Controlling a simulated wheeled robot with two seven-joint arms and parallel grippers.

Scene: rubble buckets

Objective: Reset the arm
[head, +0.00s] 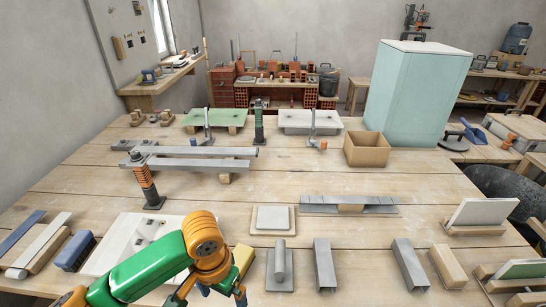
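My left arm, green and orange, comes in from the lower left, and its gripper (212,292) hangs low at the bottom edge of the head view. Its orange finger parts point downward and the lower ends are partly cut off, so I cannot tell whether it is open or shut. The gripper is just in front of a yellow block (243,258) and beside a white board (118,240), which my arm partly covers. My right gripper is not in view.
The wooden table (325,235) holds metal channels (322,265), a plate with a post (279,268), wooden blocks (447,266) and a long metal bar (200,151). A cardboard box (366,150) and a tall pale-blue cabinet (417,95) stand farther back. The middle of the table has bare patches.

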